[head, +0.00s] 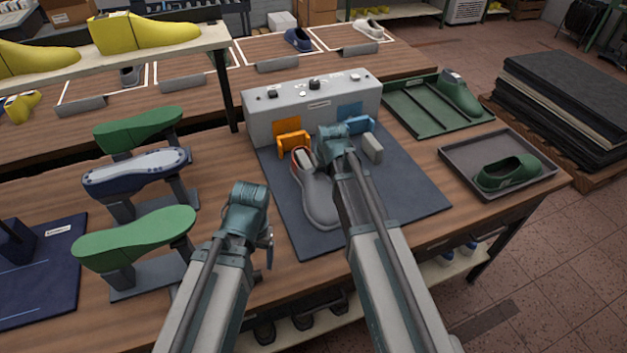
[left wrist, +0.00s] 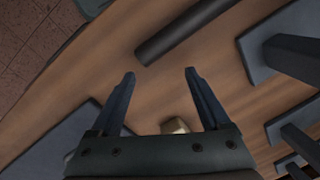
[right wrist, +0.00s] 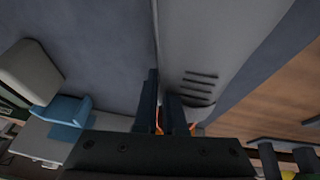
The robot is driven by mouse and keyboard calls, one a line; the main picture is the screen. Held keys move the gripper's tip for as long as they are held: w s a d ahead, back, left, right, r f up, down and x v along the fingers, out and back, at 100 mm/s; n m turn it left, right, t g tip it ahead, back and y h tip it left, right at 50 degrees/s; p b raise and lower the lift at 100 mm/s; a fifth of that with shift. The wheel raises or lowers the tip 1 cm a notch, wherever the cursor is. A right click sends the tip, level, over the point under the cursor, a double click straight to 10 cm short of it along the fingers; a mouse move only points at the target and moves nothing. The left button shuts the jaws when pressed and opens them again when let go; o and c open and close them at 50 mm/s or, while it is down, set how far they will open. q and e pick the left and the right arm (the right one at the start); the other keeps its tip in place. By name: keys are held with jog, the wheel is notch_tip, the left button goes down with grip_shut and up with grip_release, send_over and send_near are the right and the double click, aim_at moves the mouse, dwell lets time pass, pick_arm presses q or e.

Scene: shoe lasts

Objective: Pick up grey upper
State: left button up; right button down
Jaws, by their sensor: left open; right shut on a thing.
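The grey upper (head: 318,205) lies on the dark blue mat (head: 415,195) in the head view, its red-edged opening towards the orange clamp (head: 292,140). My right gripper (head: 335,140) reaches over its right side. In the right wrist view the grey upper (right wrist: 215,50) shows several dark slits, and my right gripper (right wrist: 163,100) is shut on its edge, one finger on each side. Part of the upper is hidden by my right arm. My left gripper (head: 262,245) is open and empty above the wooden table; it also shows in the left wrist view (left wrist: 163,85).
A grey control box (head: 310,105) stands behind the mat, with a blue clamp (head: 357,125) at its front. A grey tray (head: 455,160) with a green upper (head: 510,172) and a green tray (head: 405,115) stand right.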

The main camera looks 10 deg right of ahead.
pick_arm(q)
jog(key=shift+r, duration=0.15)
pick_arm(e)
jog(key=shift+r, duration=0.15)
pick_arm(q)
notch_tip(320, 180, up, 10)
jog(key=p, duration=1)
pick_arm(e)
notch_tip(320, 180, up, 10)
